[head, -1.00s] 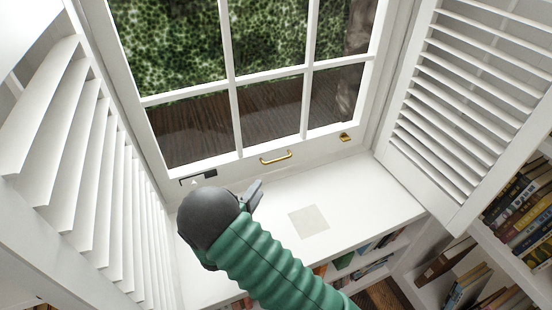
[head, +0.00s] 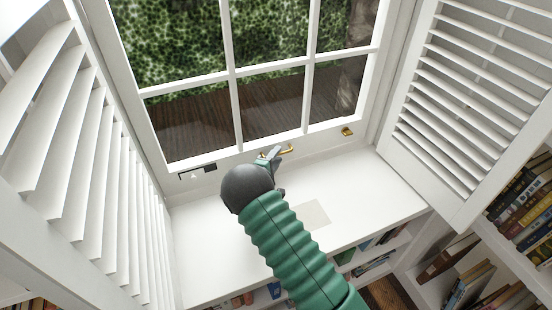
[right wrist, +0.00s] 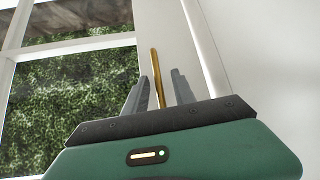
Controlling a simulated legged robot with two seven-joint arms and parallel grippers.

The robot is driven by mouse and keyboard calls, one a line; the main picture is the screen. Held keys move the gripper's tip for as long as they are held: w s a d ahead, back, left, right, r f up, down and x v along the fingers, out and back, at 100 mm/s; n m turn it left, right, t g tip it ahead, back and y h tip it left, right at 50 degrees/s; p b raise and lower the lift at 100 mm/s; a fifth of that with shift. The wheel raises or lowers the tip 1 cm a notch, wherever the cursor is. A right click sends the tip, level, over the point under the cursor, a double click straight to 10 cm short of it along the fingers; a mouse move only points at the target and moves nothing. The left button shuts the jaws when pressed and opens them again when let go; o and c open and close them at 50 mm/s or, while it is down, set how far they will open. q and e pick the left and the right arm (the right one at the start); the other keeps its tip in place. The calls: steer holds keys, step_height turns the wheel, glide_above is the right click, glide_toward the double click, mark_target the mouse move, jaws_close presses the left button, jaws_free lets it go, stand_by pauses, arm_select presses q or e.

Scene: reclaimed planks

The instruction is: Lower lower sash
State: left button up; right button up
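The lower sash (head: 238,120) is a white-framed window with several panes, and its bottom rail lies close above the white sill. A brass pull handle (head: 287,150) is fixed on the bottom rail. My right gripper (head: 270,155) is at the left part of this handle in the head view. In the right wrist view the brass handle (right wrist: 156,75) stands between the two grey fingers of my right gripper (right wrist: 159,88), with a gap visible on both sides. The fingers are apart. My left gripper is not in view.
Louvred shutters stand open at left (head: 95,190) and right (head: 475,90). The white sill (head: 370,190) is clear except for a pale square (head: 312,214). A brass catch (head: 347,131) sits right of the handle. Bookshelves (head: 520,215) fill the lower right.

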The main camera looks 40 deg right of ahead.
jaws_close()
steer(key=shift+a+f, duration=0.1)
steer(key=shift+f, duration=0.1)
stand_by(1.2)
